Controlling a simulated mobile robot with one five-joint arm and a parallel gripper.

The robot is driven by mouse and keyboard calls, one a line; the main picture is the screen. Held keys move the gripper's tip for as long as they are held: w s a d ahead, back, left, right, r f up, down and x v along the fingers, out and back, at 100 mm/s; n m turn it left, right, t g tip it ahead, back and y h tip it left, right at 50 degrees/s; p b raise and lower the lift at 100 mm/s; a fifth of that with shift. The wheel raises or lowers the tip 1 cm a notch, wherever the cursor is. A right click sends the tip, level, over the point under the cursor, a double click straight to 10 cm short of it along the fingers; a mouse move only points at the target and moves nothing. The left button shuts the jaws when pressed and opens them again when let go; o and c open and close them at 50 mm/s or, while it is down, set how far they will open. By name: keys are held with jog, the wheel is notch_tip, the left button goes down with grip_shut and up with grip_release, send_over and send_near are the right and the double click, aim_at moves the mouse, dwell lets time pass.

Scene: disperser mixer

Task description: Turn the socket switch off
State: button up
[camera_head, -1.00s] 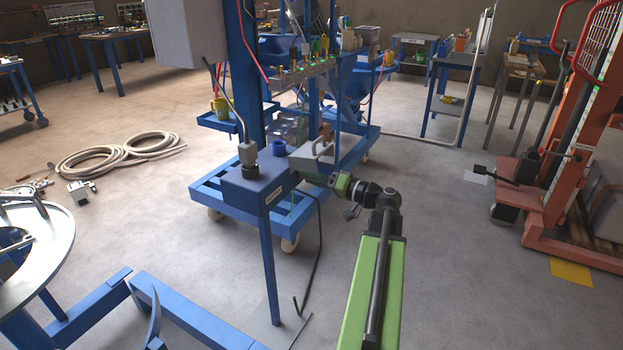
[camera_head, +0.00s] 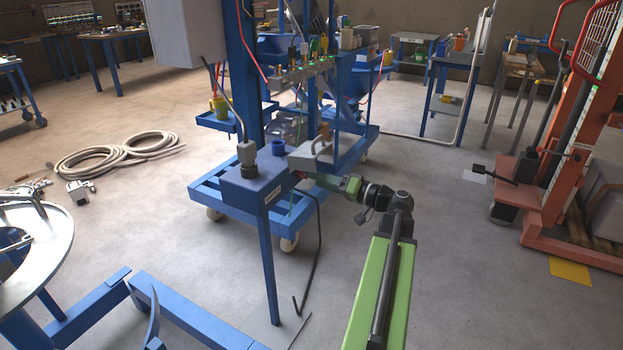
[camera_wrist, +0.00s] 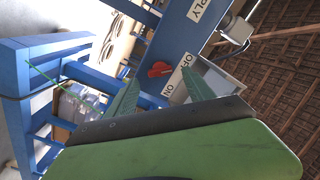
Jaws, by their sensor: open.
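The red switch (camera_wrist: 160,69) sits on the side of the blue socket box (camera_head: 240,187), beside a white label (camera_wrist: 179,77) reading OFF and ON. The wrist view is turned, so the label reads sideways. My gripper (camera_wrist: 161,77) is open, with its two green fingers on either side of the switch in that view. I cannot tell whether a finger touches it. In the head view my gripper (camera_head: 306,180) is at the right side of the box, and the switch is hidden there.
A grey plug (camera_head: 247,153) with a cable stands on the box. A black cable (camera_head: 316,240) hangs below. Open floor lies right, before an orange pallet lifter (camera_head: 560,200).

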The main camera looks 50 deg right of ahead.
jog(key=v, duration=1.3)
jog(key=shift+s, duration=0.4)
